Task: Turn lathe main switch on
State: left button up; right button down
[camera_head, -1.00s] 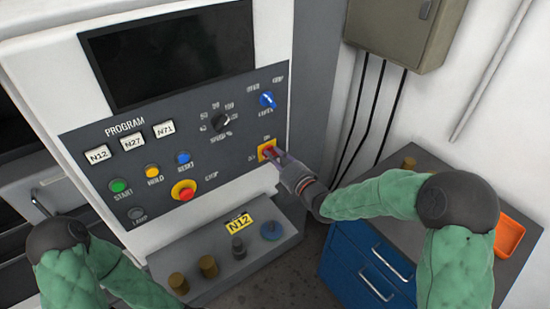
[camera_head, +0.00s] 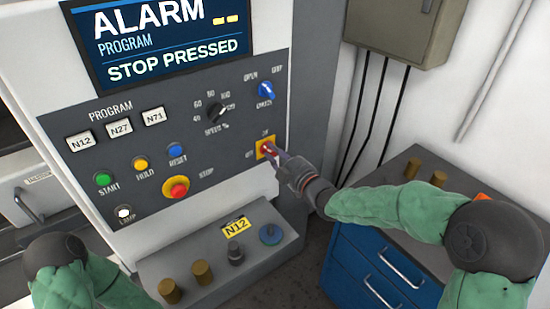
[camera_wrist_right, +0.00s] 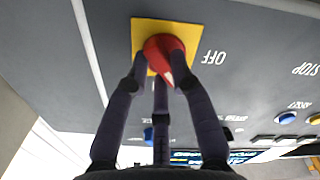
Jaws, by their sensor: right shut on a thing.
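The main switch is a red rotary knob on a yellow square plate (camera_head: 264,149), at the right edge of the lathe's grey control panel. My right gripper (camera_head: 273,155) is shut on the red knob. In the right wrist view its fingers (camera_wrist_right: 163,75) hold the red knob (camera_wrist_right: 165,50) from its sides, in front of the yellow plate (camera_wrist_right: 183,29). The word OFF is beside the plate. The lathe screen (camera_head: 160,45) is lit and reads ALARM, PROGRAM, STOP PRESSED. My left arm is at the lower left; its gripper is out of view.
The panel also has a red stop button (camera_head: 176,188), a green start button (camera_head: 103,180), a lit lamp (camera_head: 124,212), a speed knob (camera_head: 216,112) and a blue knob (camera_head: 265,90). A ledge (camera_head: 205,268) with several pegs juts out below. A blue drawer cabinet (camera_head: 372,262) stands at right.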

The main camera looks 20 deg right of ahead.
jog(key=m, duration=0.2)
jog(key=m+b, duration=0.1)
jog(key=shift+f+m, duration=0.2)
jog(key=shift+m, duration=2)
jog(key=c, duration=1.1)
grip_release()
jog(key=shift+o, duration=0.2)
jog(key=v, duration=1.2)
